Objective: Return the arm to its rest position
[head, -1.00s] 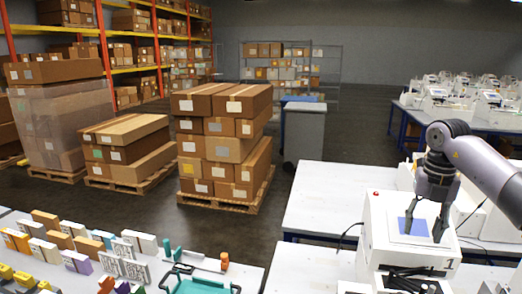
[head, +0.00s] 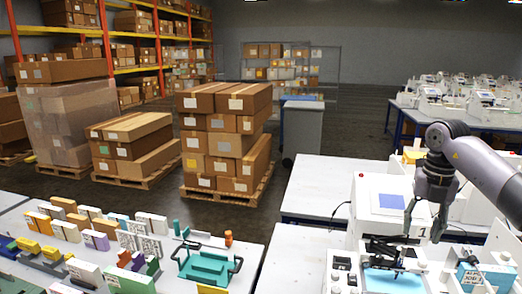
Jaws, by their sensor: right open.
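My right arm comes in from the right edge. Its dark gripper (head: 422,230) points down with its two fingers apart and nothing between them. It appears just right of the blue screen on a white box-shaped machine (head: 375,226); the gap in depth is hard to judge. In front of this machine is a plotter with a light blue bed (head: 392,281) and a dark carriage (head: 385,248). My left gripper is not in view.
Another machine with a blue part (head: 480,277) stands at the lower right. A teal tray (head: 205,266) and several small coloured blocks cover the left table (head: 236,270). Stacked cartons (head: 225,140) and a grey bin (head: 302,132) stand behind. A bare white tabletop (head: 335,180) lies left of my arm.

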